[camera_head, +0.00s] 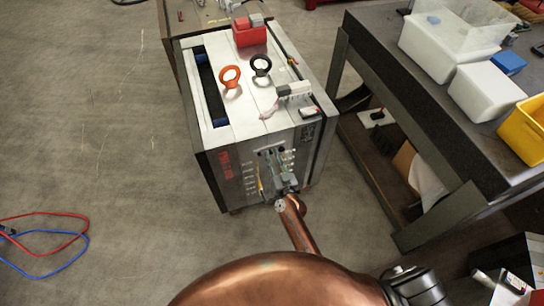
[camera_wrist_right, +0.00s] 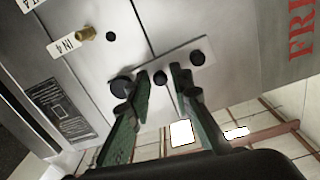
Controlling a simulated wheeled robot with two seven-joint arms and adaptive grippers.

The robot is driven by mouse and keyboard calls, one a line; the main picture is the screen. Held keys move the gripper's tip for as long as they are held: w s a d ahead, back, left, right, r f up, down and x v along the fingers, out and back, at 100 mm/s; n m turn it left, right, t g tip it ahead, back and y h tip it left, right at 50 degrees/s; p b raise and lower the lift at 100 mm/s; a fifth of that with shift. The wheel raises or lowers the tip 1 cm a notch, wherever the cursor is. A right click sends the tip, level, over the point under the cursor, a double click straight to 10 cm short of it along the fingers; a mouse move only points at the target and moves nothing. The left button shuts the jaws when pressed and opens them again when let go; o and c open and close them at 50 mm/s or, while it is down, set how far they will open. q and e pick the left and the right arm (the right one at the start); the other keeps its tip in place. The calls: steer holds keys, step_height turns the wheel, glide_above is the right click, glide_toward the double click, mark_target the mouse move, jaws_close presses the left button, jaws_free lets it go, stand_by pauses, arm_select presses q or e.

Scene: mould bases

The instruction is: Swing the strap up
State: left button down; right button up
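The mould base (camera_head: 245,135) is a large steel block standing on the floor, with red lettering on its front face. In the right wrist view the strap (camera_wrist_right: 207,54) is a flat steel bar with dark round holes or bolts, lying slantwise on that face (camera_wrist_right: 180,25). My right gripper (camera_head: 284,181) is at the front face, low in the head view. In the wrist view its two green-padded fingers (camera_wrist_right: 160,75) are apart, tips in front of the strap, with a dark bolt showing between them. I cannot tell whether they touch it. My left gripper is not in view.
On top of the block are an orange eyebolt (camera_head: 230,76), a black eyebolt (camera_head: 261,65) and a red box (camera_head: 249,34). A workbench (camera_head: 385,65) with bins stands close on the right. Red and blue cables (camera_head: 45,240) lie on the floor left.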

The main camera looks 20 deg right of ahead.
steer(key=shift+c, duration=0.2)
jaws_close()
stand_by(0.4)
